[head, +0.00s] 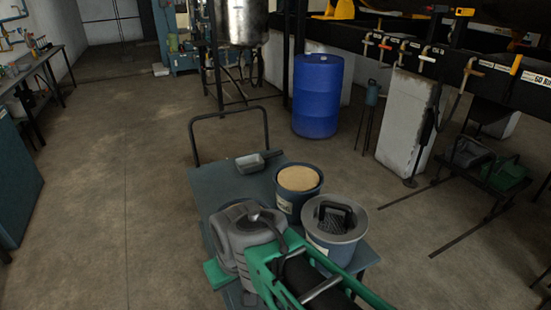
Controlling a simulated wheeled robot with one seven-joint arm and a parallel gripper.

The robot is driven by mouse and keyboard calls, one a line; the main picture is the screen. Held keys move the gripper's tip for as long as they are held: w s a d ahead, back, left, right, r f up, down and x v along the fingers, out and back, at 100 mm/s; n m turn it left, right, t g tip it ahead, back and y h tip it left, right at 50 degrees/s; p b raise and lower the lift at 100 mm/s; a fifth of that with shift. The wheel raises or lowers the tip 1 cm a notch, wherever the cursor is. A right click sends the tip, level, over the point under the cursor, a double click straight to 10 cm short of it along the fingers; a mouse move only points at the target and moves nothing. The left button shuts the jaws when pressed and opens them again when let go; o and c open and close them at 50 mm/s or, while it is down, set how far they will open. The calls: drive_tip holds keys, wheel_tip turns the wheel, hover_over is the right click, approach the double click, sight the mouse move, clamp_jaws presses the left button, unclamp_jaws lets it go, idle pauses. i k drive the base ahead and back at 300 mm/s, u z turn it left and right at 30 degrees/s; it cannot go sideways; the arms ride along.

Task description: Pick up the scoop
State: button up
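A small grey scoop (251,163) lies at the far end of the blue-grey cart top (215,185), with its short handle pointing right. My green and black arm reaches in from the bottom right over the near part of the cart. My gripper (264,217) appears to be at the grey end of the arm, left of the buckets. It is apart from the scoop and nearer to me. I cannot make out its fingers clearly or see whether they are open.
A bucket of tan granular material (298,182) stands right of the scoop. A grey-lidded bucket (335,222) with a dark handle stands nearer. The cart's push bar (229,115) rises behind. A blue drum (317,96) stands farther back. The floor left of the cart is clear.

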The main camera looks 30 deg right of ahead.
sight(253, 163)
drive_tip(key=z, duration=3)
drive_tip(key=i, duration=2.85)
drive_tip(key=z, duration=3.85)
drive_tip(key=k, duration=2.75)
drive_tip(key=z, duration=1.4)
